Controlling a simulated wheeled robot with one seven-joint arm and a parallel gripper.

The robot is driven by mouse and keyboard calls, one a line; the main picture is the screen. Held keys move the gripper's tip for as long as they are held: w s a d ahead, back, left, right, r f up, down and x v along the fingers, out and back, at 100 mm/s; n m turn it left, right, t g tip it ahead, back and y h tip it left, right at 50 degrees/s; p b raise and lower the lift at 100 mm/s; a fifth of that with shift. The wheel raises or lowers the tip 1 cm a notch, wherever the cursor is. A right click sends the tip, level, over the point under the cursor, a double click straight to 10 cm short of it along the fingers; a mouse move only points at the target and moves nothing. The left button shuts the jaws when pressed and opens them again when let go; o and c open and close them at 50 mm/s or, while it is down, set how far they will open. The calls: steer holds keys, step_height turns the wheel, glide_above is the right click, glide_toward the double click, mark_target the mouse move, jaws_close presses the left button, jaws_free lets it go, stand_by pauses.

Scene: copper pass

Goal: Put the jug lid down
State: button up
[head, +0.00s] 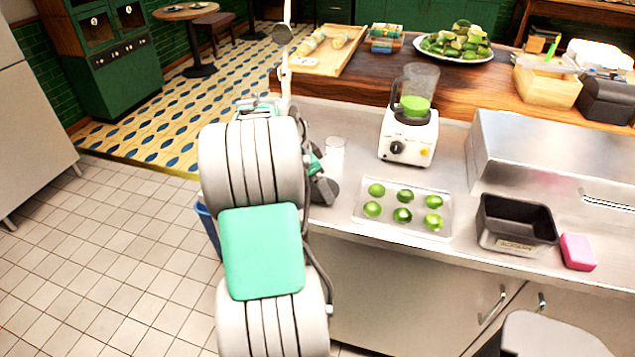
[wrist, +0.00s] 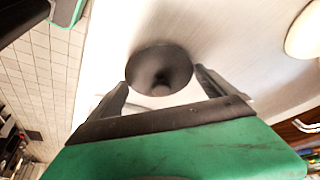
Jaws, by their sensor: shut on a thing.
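The jug lid (wrist: 158,66) is a dark round disc with a knob at its middle, seen in the wrist view. My gripper (wrist: 161,80) is shut on it, one finger on each side. The pale steel counter (wrist: 120,30) is behind the lid; I cannot tell whether they touch. In the head view my own arm hides most of the gripper and the lid, near the counter's left end. The blender jug (head: 418,82) stands upright on its white base (head: 407,138), with green contents and no dark lid visible on top.
A clear glass (head: 335,150) stands close right of my arm. A tray (head: 398,226) of several limes, a black bin (head: 515,224) and a pink sponge (head: 577,251) lie farther right. A steel box (head: 540,150) and a wooden shelf (head: 470,90) stand behind.

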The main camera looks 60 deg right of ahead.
steer(key=o, duration=1)
steer(key=shift+f, duration=0.1)
steer(key=shift+r+p, duration=0.3)
steer(key=shift+r, duration=0.05)
steer(key=v, duration=1.2)
steer(key=w+a+n+t, duration=0.2)
steer(key=w+a+n, duration=0.55)
steer(key=a, duration=0.35)
steer(key=w+a+f+n+t+y, duration=0.15)
steer(key=a+n, duration=0.35)
steer(key=a, duration=0.5)
steer(key=w+a+f+n+t+h, duration=0.15)
steer(key=a+n, duration=0.35)
steer(key=a, duration=0.5)
steer(key=s+a+f+n+y, duration=0.1)
steer(key=s+a+f+n, duration=0.1)
steer(key=a+n, duration=0.2)
steer(key=s+a+f+n+t+y, duration=0.1)
steer(key=a+n, duration=0.3)
steer(key=a, duration=0.6)
steer(key=shift+s+f+y+p, duration=0.4)
steer(key=shift+s+f+y, duration=0.05)
steer(key=shift+y, duration=0.35)
